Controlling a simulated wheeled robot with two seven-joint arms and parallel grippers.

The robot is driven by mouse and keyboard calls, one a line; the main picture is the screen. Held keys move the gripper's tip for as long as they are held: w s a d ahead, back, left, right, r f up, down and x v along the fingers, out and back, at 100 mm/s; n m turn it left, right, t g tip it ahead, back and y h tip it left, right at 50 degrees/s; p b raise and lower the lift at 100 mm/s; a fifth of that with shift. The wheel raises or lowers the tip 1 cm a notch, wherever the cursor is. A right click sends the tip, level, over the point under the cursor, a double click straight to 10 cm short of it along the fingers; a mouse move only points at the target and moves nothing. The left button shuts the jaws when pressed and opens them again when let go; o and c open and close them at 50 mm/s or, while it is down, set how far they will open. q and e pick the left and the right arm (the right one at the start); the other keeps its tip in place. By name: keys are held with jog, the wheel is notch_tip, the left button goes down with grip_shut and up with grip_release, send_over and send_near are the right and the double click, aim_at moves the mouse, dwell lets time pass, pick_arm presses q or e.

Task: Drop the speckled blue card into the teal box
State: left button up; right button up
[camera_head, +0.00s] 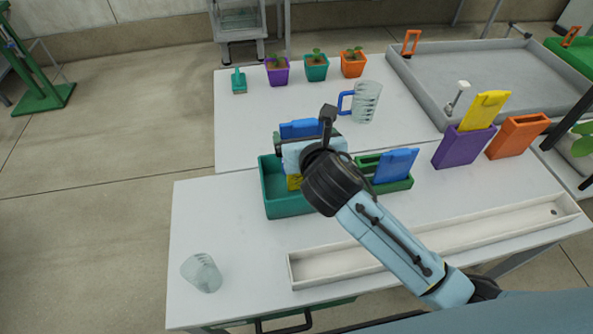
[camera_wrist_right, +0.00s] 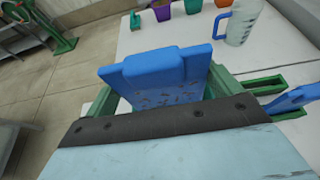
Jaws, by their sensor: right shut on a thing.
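A blue card (camera_head: 300,128) shows behind my right gripper (camera_head: 297,152). In the right wrist view this blue card (camera_wrist_right: 155,78) has dark speckles on its face, and my right gripper is shut on it. A bit of yellow (camera_head: 293,183) shows at the box, mostly hidden. I cannot tell how far the card's lower edge is from the box. My left gripper is not in view.
A green slotted holder (camera_head: 400,185) with another blue card (camera_head: 396,165) stands right of the gripper. Purple (camera_head: 462,148) and orange (camera_head: 517,137) holders are farther right. A measuring jug (camera_head: 365,102) stands behind, a clear beaker (camera_head: 202,272) front left, a white trough (camera_head: 450,238) in front.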

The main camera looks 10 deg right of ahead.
notch_tip(320, 180, down, 7)
jog(key=shift+s+a+r+b, duration=0.1)
jog(key=shift+s+r+b, duration=0.1)
jog(key=shift+b, duration=0.8)
notch_tip(320, 180, down, 3)
jog(key=shift+f+b, duration=0.1)
jog(key=shift+b, duration=0.4)
jog(key=shift+w, duration=0.1)
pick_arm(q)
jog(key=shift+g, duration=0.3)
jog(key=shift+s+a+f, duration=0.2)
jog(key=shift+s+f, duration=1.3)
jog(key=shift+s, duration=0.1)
pick_arm(e)
jog(key=shift+f, duration=0.5)
jog(key=o, duration=0.7)
jog(key=shift+r, duration=0.1)
